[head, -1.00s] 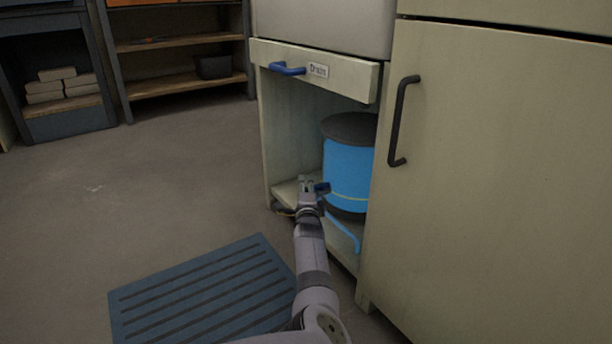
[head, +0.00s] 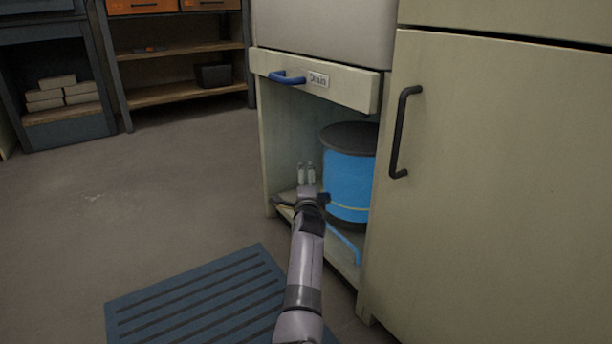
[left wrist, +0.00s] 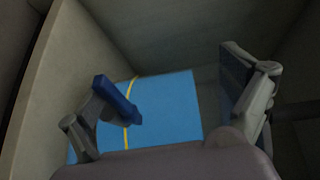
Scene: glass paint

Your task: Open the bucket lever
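A bright blue bucket (head: 347,180) with a dark lid (head: 350,138) and a thin yellow line stands upright inside the open lower cabinet. Its right side is hidden by the cabinet door. A light blue bar (head: 345,243) slants below the bucket at the cabinet's front; I cannot tell whether this is the lever. My left gripper (head: 306,172) is in the cabinet opening, just left of the bucket's front. In the left wrist view its fingers are wide apart with nothing between them, and the bucket (left wrist: 165,108) lies beyond. My right gripper is not in view.
A drawer front (head: 335,87) with a blue handle (head: 287,77) and a label is above the opening. A closed door (head: 480,190) with a black handle (head: 399,130) bounds it on the right. A blue slatted mat (head: 205,305) lies on open floor.

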